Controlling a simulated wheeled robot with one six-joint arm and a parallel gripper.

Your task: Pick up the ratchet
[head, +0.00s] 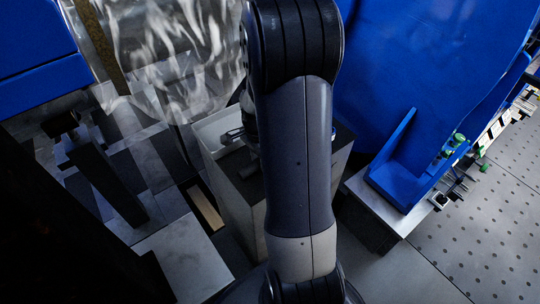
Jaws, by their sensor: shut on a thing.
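A white tray (207,136) sits on top of a grey pedestal left of centre. A small dark metallic tool, seemingly the ratchet (232,135), shows at the tray's right part, beside my arm. My gripper (249,137) is mostly hidden behind my own arm; only a dark edge of it shows at the tray. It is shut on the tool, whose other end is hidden. I cannot tell whether the tool touches the tray floor or is raised.
A grey pedestal (236,190) carries the tray. A crumpled clear sheet (175,50) hangs behind it. Large blue panels (425,70) stand at the right, with a blue bracket (392,165) on a light block. A dark post (105,180) stands left.

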